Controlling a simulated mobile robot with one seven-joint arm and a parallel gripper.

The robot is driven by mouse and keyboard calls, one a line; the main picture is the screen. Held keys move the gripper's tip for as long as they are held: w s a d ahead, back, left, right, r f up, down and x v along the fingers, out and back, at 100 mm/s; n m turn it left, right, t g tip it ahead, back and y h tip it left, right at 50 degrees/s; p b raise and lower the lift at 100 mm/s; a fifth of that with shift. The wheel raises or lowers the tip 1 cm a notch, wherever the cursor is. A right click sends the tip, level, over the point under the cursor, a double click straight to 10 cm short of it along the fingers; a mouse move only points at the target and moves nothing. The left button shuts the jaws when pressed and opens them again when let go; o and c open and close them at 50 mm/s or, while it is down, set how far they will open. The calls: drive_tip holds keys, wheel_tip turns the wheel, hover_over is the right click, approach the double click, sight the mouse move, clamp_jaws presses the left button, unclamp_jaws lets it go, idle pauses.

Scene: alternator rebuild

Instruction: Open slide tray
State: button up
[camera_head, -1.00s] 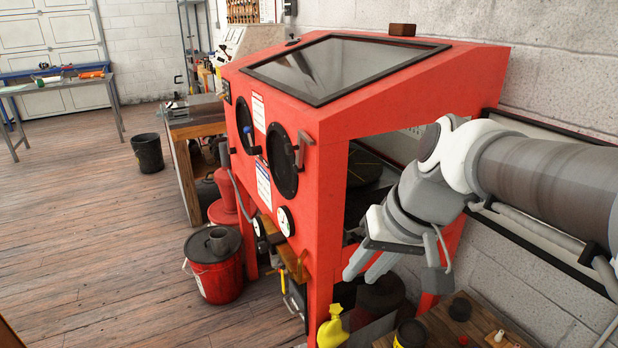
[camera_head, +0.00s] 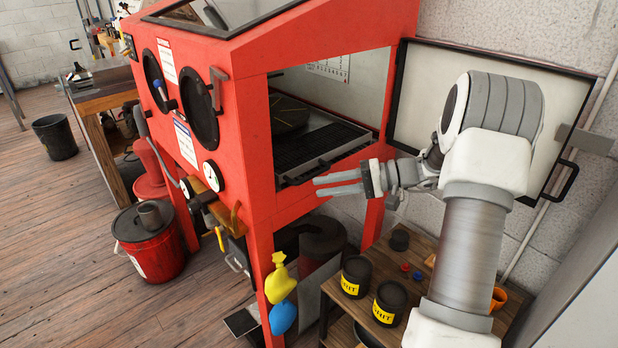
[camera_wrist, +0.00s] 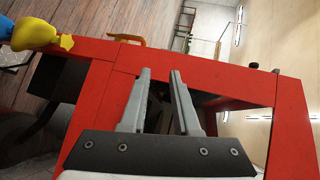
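The slide tray (camera_head: 325,142) is a grey-rimmed tray with a dark grated bottom. It sits inside the red blast cabinet (camera_head: 345,32), seen through the open side doorway, with its near end close to the doorway. My gripper (camera_head: 316,186) is just outside the doorway, in front of the tray's near end, its two grey fingers pointing left. The fingers are apart with nothing between them. In the wrist view the gripper (camera_wrist: 160,75) points at the dark opening in the red frame; the tray cannot be made out there.
The cabinet's side door (camera_head: 430,95) stands open against the wall, behind my arm. A wooden shelf (camera_head: 392,262) below holds black grit tins (camera_head: 390,302).

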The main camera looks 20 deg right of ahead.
sight(313, 175)
drive_tip(key=w+d+f+m+t+b, duration=0.1)
drive_tip(key=d+f+m+t, duration=0.1)
drive_tip(key=d+f+t, duration=0.4)
drive_tip(key=w+d+f+m+t+b, duration=0.1)
drive_tip(key=d+f+m+t, duration=0.15)
drive_tip(key=d, duration=0.55)
drive_tip(key=shift+n+g+y, duration=0.3)
drive_tip(key=shift+n+g, duration=0.05)
drive_tip(key=shift+n, duration=0.1)
drive_tip(key=x, duration=1.1)
drive_tip(key=f+x, duration=0.1)
drive_tip(key=x, duration=0.5)
drive_tip(key=shift+a, duration=0.25)
clamp_jaws()
